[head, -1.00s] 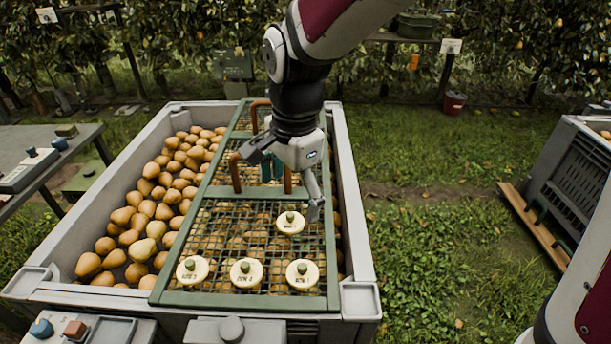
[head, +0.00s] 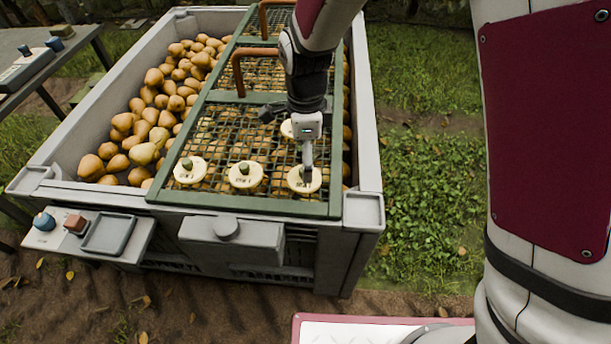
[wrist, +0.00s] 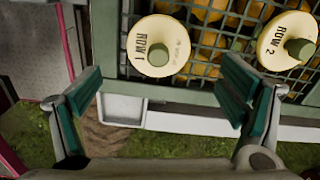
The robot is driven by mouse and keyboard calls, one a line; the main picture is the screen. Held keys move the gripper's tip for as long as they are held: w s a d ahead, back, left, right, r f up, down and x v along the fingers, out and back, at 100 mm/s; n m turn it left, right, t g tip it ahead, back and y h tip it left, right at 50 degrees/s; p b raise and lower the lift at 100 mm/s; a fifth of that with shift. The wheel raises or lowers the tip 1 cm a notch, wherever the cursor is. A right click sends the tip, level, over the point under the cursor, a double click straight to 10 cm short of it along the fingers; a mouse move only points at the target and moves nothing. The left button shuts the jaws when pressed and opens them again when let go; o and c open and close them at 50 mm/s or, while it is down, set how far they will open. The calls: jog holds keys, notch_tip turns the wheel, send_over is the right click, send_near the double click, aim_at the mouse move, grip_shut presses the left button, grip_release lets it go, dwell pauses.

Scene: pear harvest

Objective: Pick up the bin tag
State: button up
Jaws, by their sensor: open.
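Several round cream bin tags with green knobs lie on the green mesh lid (head: 240,206). The front row holds a left tag (head: 186,175), a middle tag (head: 246,182) and a right tag (head: 300,184); another tag (head: 286,129) lies behind, partly hidden by my gripper. The wrist view shows a tag marked ROW 1 (wrist: 158,62) and one marked ROW 2 (wrist: 275,48). My gripper (head: 307,163) is open and points down at the right front tag, covering part of it. In the wrist view, its teal-padded fingers (wrist: 160,85) are wide apart, with ROW 1 centred just ahead, not gripped.
The lid covers the right part of a grey bin (head: 362,120); loose pears (head: 150,130) fill the open left part. Brown handles (head: 238,68) rise from the lid behind my gripper. A panel (head: 90,232) with knobs and a small tray hangs at the front left. Grass lies right.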

notch_tip(320, 180, down, 6)
jog(key=shift+s+a+r+b, duration=0.1)
jog(key=shift+b, duration=1.1)
jog(key=c, duration=1.3)
